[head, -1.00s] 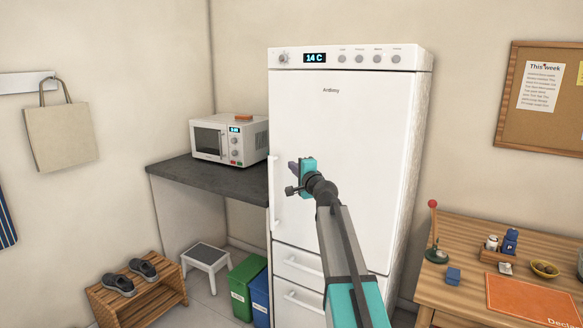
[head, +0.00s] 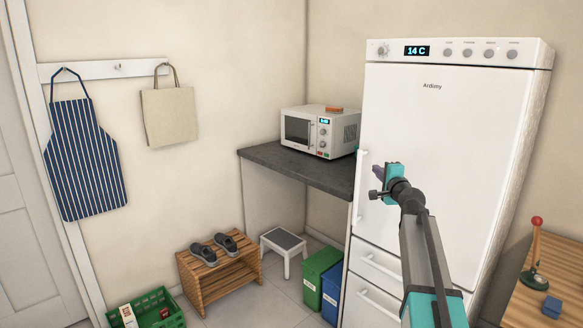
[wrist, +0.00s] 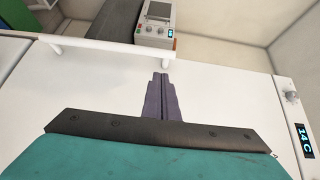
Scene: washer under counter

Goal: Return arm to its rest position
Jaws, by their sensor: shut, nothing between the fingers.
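My gripper (head: 376,180) is held out in front of the white fridge (head: 440,150), near the left edge of its upper door. In the wrist view my gripper (wrist: 161,78) shows its two dark fingers together, with nothing between them. The fridge door (wrist: 235,90) lies behind the fingers, with its white handle (wrist: 100,50) beyond the tips. The arm is stretched forward and up from the lower right of the head view. I cannot tell the exact gap between the gripper and the door.
A microwave (head: 319,131) stands on a dark counter (head: 270,160) left of the fridge. Green (head: 316,270) and blue bins, a step stool (head: 284,241) and a shoe rack (head: 215,268) stand below. A wooden desk (head: 515,300) is at the right. Some floor between is clear.

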